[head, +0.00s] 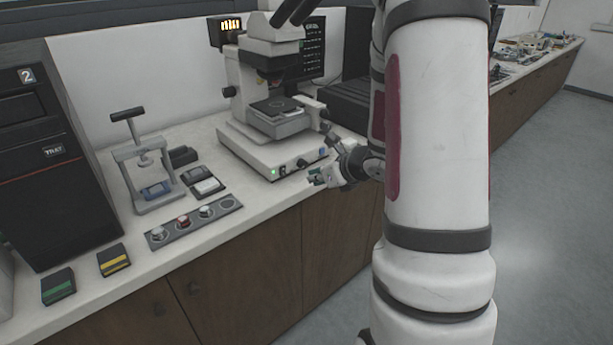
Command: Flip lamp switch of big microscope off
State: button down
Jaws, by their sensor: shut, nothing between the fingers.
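The big microscope (262,80) stands on the counter against the wall, white with a dark stage and a lit lamp housing (230,30) at its back left. On the front of its base (250,148) are a small green light (274,171), a dark switch or knob (301,163) and a bluish knob (322,152). Which one is the lamp switch is too small to tell for sure. My gripper (314,178) is shut and empty, just in front of and below the right part of the base front, at the counter edge. Whether it touches the base cannot be told.
My arm covers the right middle of the view. A small hand press (145,170) and a strip with round samples (190,222) stand left of the microscope. A black machine (38,150) fills the far left. Open floor (550,200) lies right.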

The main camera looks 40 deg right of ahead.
aim_at(283, 170)
jog(key=x, duration=0.3)
jog(key=w+r+x, duration=0.1)
jog(key=x, duration=0.6)
jog(key=shift+w+r, duration=0.15)
jog(key=shift+w, duration=0.8)
jog(key=shift+w, duration=0.1)
jog(key=shift+w+a+r+b, duration=0.1)
jog(key=shift+w+r+b, duration=0.1)
jog(key=shift+w+b, duration=0.15)
jog(key=shift+r, duration=0.1)
jog(key=shift+r+p, duration=0.45)
jog(key=shift+r, duration=0.3)
jog(key=shift+s, duration=0.1)
